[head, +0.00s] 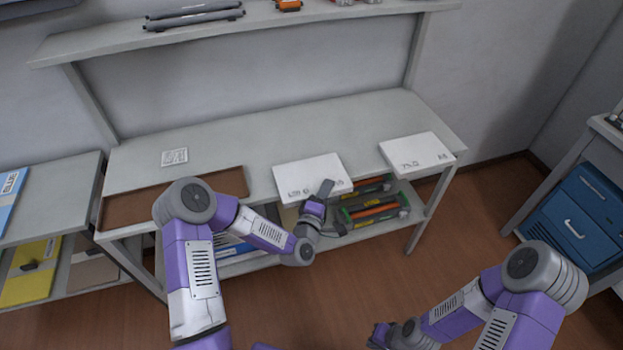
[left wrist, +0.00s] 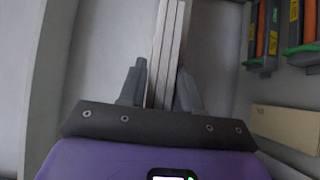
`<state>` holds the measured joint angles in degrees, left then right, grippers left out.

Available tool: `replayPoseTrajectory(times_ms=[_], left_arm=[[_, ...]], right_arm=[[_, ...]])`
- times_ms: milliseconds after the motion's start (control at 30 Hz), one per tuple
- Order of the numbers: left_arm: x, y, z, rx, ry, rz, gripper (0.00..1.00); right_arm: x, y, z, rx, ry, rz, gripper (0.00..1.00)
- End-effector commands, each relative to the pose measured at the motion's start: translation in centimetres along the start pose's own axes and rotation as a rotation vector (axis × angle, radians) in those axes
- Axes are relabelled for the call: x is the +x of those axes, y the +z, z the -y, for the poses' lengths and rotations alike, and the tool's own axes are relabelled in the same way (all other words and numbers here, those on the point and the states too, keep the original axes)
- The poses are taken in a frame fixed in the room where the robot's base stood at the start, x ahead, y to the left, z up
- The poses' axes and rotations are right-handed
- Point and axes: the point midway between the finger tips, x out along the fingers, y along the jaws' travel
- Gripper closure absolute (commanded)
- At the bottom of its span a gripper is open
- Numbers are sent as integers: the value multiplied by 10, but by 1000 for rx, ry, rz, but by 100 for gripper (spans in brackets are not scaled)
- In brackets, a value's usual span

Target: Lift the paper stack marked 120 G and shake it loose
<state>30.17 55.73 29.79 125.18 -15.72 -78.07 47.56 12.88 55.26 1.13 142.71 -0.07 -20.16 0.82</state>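Two white paper stacks lie on the grey table. The left one, the paper stack marked 120 G (head: 308,172), lies at the front edge; its print is small and partly covered. My left gripper (head: 321,198) is at its front edge, one finger over the top. In the left wrist view the stack's layered edge (left wrist: 169,45) runs between the fingers of my left gripper (left wrist: 161,85), filling the gap near their base. The other paper stack (head: 416,151) lies to the right, apart from it. My right gripper (head: 388,336) is low at the bottom edge, away from the table; its opening is unclear.
Toner cartridges (head: 372,210) sit on the shelf below. An upper shelf (head: 270,30) spans the back. The table's back middle is clear. A blue drawer unit (head: 580,220) stands right.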

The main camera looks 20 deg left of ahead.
Motion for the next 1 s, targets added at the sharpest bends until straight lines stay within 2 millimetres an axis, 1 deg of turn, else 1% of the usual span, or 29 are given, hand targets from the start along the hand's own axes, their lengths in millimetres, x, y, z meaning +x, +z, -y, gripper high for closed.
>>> replayPoseTrajectory(times_ms=[33, 200, 467, 533, 667, 800, 1000], left_arm=[[0, 0, 0, 0, 0, 0, 75], [0, 0, 0, 0, 0, 0, 100], [0, 0, -2, 2, 6, 0, 100], [0, 0, -7, 2, 6, 0, 100], [0, 0, -26, 3, 9, 0, 100], [0, 0, -55, 4, 11, 0, 100], [0, 0, -88, 4, 9, -1, 100]], right_arm=[[0, 0, 0, 0, 0, 0, 100], [0, 0, 0, 0, 0, 0, 100], [0, 0, 0, 0, 0, 0, 100], [-2, 0, 1, 0, 0, 0, 100], [-9, 0, 3, 0, 0, 0, 100], [-19, 1, 7, 0, 0, 0, 100], [-29, 1, 11, 0, 0, 0, 100]])
